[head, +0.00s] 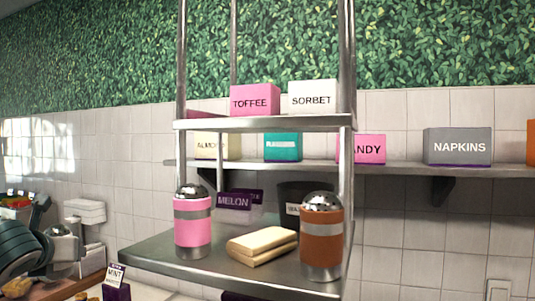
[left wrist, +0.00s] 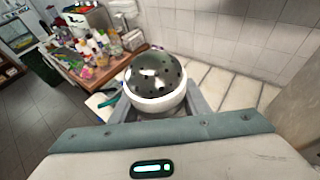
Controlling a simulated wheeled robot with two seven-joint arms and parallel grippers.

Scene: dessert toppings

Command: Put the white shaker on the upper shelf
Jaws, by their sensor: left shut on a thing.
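In the left wrist view, my left gripper (left wrist: 157,108) is shut on the white shaker (left wrist: 160,106). The shaker has a perforated metal dome top and a white band below it; its lower body is hidden. I cannot clearly make out the shaker in the head view. The upper shelf (head: 265,124) is a metal board on a standing rack, with a pink TOFFEE box (head: 255,100) and a white SORBET box (head: 312,98) on it. My right gripper is not in view.
The rack's lower shelf (head: 210,272) holds a pink shaker (head: 192,228), a brown shaker (head: 321,240) and tan blocks (head: 262,244). Metal posts (head: 348,190) frame it. A wall shelf (head: 400,168) behind carries a NAPKINS box (head: 458,147). The upper shelf's front strip looks clear.

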